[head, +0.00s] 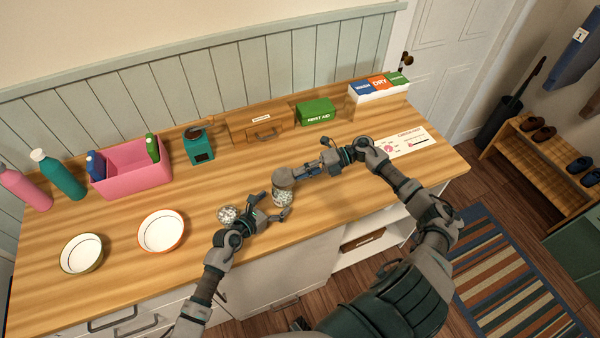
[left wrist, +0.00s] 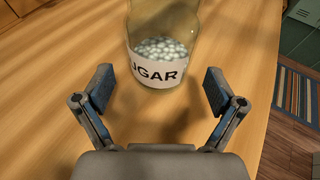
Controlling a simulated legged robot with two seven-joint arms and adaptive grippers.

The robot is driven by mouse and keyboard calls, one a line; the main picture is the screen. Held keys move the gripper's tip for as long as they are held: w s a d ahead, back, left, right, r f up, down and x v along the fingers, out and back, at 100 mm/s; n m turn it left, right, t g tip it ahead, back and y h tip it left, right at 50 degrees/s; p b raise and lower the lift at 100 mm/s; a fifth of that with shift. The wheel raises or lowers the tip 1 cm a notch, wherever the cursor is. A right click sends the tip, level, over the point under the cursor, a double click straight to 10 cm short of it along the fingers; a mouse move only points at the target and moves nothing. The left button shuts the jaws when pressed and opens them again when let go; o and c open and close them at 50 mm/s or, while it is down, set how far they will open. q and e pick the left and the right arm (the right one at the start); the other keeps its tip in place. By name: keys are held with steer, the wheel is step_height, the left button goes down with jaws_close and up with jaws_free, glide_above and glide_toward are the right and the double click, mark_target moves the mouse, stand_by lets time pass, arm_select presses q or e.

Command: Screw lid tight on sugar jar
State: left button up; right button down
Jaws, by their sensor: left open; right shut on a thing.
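The glass sugar jar (head: 283,198) stands upright on the wooden worktop, with pale round pieces inside. In the left wrist view the jar (left wrist: 160,45) shows its white label, partly reading "UGAR"; its top is out of frame. My left gripper (head: 277,205) is open, low beside the jar. Its fingers (left wrist: 158,92) point at the jar from either side, with the jar just beyond the tips. My right gripper (head: 297,175) is shut on the round brownish lid (head: 283,177) at the jar's top. I cannot tell whether the lid sits on the rim.
A second glass container (head: 228,214) with pale contents stands left of my left gripper. Two bowls (head: 162,231) are further left. A pink bin (head: 133,169), teal device (head: 199,147), wooden box (head: 262,124) and green first aid box (head: 316,112) line the back.

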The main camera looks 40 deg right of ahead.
mark_target(275, 201)
arm_select(q)
steer(key=x, duration=0.3)
steer(key=shift+d, duration=0.15)
steer(key=shift+w+d+f, duration=0.15)
steer(key=shift+d, duration=0.25)
steer(key=shift+a, duration=0.6)
steer(key=shift+d, duration=0.1)
steer(key=c, duration=0.7)
steer(key=shift+o, duration=0.3)
steer(key=shift+d, duration=0.5)
steer(key=c, duration=0.8)
steer(key=shift+c, duration=1.3)
steer(key=shift+a+f, duration=0.1)
steer(key=shift+a, duration=0.4)
arm_select(e)
steer(key=shift+a, duration=0.1)
